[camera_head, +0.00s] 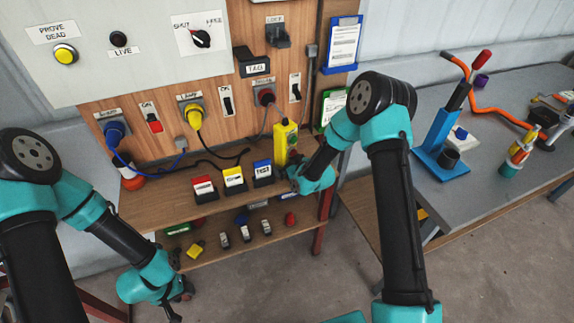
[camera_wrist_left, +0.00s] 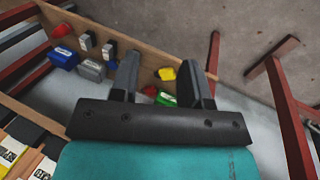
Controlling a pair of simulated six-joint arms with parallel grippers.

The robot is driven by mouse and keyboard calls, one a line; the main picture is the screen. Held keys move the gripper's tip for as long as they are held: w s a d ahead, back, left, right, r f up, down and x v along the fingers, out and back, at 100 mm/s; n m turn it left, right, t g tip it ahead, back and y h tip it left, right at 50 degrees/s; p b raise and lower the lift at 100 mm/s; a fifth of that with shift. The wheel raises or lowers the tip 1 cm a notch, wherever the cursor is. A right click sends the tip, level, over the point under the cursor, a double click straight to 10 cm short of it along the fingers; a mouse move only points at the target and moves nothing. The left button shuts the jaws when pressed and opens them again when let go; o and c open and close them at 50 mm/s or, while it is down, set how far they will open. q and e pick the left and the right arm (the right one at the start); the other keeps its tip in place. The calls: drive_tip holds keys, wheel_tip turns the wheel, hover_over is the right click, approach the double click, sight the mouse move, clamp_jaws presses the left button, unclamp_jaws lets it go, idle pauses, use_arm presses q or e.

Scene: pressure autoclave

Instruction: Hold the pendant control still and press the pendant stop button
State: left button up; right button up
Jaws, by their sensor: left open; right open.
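The yellow pendant control (camera_head: 284,142) hangs upright in front of the wooden panel, below the red plug, in the head view. My right gripper (camera_head: 294,172) is at the pendant's lower end; the arm and wrist hide much of the fingers, and contact cannot be told. It is open. The stop button cannot be made out clearly on the pendant. My left gripper (camera_head: 180,297) is low at the left, in front of the bench and well away from the pendant. In the left wrist view its two fingers (camera_wrist_left: 163,75) stand apart with nothing held between them.
Red, yellow and blue labelled blocks (camera_head: 233,180) stand on the wooden bench (camera_head: 150,208) left of the pendant. A lower shelf holds several small items, including a yellow one (camera_head: 195,250). A grey table (camera_head: 490,195) with a blue stand (camera_head: 437,140) is at right.

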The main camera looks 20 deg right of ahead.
drive_tip(key=shift+c, duration=0.5)
drive_tip(key=c, duration=1)
use_arm(q)
clamp_jaws()
use_arm(e)
drive_tip(key=shift+c, duration=0.4)
idle(0.4)
